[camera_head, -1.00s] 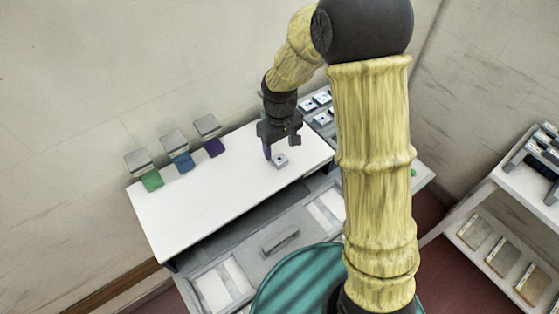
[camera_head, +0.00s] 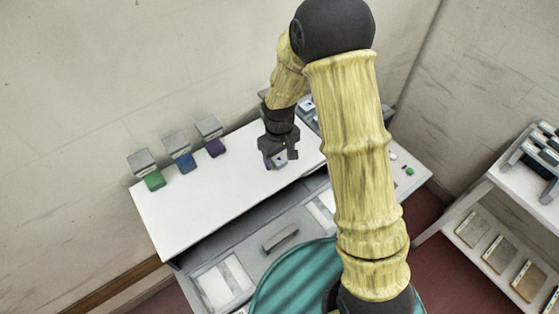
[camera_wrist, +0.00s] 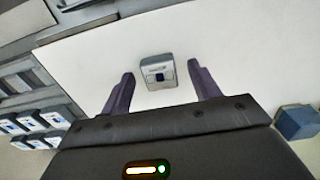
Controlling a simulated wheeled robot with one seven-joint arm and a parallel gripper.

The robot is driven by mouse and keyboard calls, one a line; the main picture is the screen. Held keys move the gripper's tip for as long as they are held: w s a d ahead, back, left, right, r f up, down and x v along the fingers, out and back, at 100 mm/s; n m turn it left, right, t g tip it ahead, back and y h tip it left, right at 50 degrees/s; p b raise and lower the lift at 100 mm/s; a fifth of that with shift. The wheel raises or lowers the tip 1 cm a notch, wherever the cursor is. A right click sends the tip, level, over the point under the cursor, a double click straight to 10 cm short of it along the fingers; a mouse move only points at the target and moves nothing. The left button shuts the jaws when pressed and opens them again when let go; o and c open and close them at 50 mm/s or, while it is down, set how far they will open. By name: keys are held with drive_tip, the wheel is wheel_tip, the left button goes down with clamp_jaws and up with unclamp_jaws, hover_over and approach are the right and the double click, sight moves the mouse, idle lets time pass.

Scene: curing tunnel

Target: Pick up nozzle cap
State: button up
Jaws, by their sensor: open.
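The nozzle cap appears to be the small grey block with a dark square on top (camera_wrist: 158,73), lying on the white table. In the wrist view it sits between and just beyond my two fingertips, touching neither. In the head view only a bit of it (camera_head: 281,162) shows beside my fingers. My gripper (camera_head: 277,160) is open and empty, pointing down just above the table. In the wrist view both purple fingers of my gripper (camera_wrist: 164,84) are spread apart.
Three grey-topped holders with green (camera_head: 154,180), blue (camera_head: 185,162) and purple (camera_head: 215,147) blocks stand along the table's back edge. A rack of several similar caps (camera_wrist: 38,123) is at the wrist view's left. The white tabletop (camera_head: 200,213) left of my gripper is clear.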

sight(279, 159)
drive_tip(key=c, duration=1.1)
drive_tip(key=shift+r, duration=0.1)
wheel_tip(279, 159, up, 10)
drive_tip(key=b, duration=0.2)
